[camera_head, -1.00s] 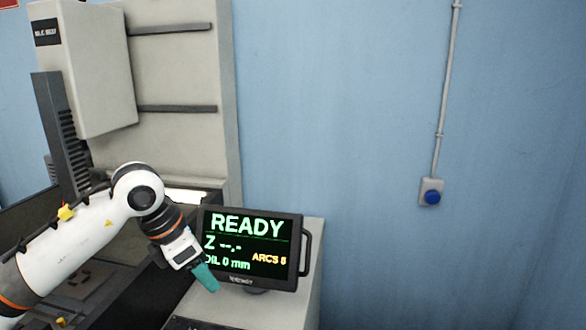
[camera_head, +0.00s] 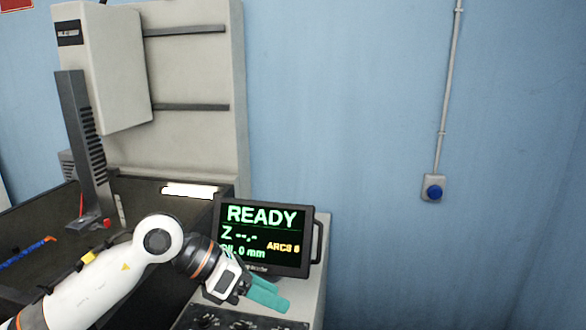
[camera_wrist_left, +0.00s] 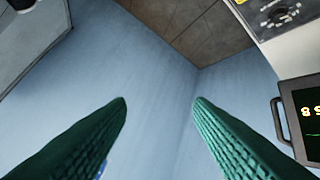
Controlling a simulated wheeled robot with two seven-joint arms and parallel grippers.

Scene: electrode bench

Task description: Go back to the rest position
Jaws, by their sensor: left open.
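My left gripper (camera_head: 268,294) has teal fingers and is in front of the lower part of the display screen, above the grey console. In the left wrist view its two green ribbed fingers (camera_wrist_left: 160,103) are spread apart with nothing between them. The display (camera_head: 265,238) reads READY in green, with Z and DIL lines and ARCS in orange. Its edge also shows at the right of the left wrist view (camera_wrist_left: 305,118). My right gripper does not show.
A grey machine (camera_head: 190,80) with a dark tank (camera_head: 150,215) stands at the left. A control panel with knobs (camera_head: 215,320) lies below my gripper.

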